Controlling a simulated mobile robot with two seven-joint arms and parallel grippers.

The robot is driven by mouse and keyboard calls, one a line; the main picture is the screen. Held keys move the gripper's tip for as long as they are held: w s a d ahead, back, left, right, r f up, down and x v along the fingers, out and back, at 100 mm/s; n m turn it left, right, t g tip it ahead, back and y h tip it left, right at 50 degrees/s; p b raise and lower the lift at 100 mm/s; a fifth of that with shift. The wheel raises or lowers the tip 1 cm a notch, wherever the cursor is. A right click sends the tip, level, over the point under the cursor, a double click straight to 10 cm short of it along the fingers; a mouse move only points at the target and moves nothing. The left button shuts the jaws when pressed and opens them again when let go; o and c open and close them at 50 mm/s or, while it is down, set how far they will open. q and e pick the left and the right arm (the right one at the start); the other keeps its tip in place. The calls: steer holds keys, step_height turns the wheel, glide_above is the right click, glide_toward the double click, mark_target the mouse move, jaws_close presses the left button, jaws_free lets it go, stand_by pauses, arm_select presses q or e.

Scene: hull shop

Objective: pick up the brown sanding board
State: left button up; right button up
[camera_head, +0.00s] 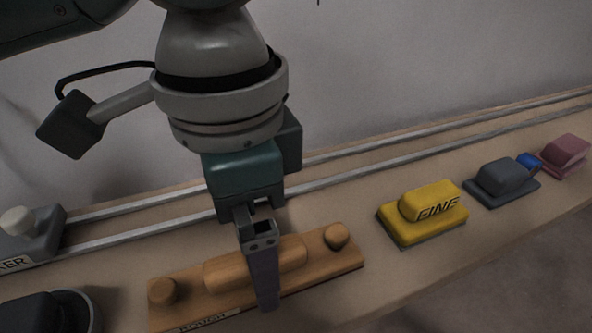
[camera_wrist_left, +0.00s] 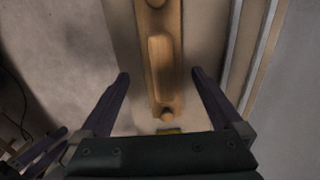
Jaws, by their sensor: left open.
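The brown sanding board (camera_head: 330,262) lies flat on the workbench, long and wooden, with a raised grip along its middle and a round knob near each end. My left gripper (camera_head: 265,300) comes down over it, and one finger hides part of its middle in the head view. In the left wrist view the board (camera_wrist_left: 161,75) runs between the two spread fingers of my left gripper (camera_wrist_left: 158,75), with a gap on each side. The gripper is open and empty.
A yellow sanding block (camera_head: 430,210), a dark grey block (camera_head: 502,180), a small blue item (camera_head: 528,162) and a pink block (camera_head: 566,152) stand to the right. A grey tool (camera_head: 38,238) and a black tool (camera_head: 50,312) stand left. Metal rails (camera_head: 400,156) run behind.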

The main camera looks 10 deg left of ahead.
arm_select(q)
step_height(320, 180, down, 4)
steer(key=shift+w+a+f+b, duration=0.1)
steer(key=shift+w+b, duration=0.05)
steer(key=shift+b, duration=0.95)
steer(key=shift+c, duration=0.4)
jaws_close()
step_height(320, 180, up, 20)
steer(key=p, duration=0.9)
steer(key=shift+p, duration=0.4)
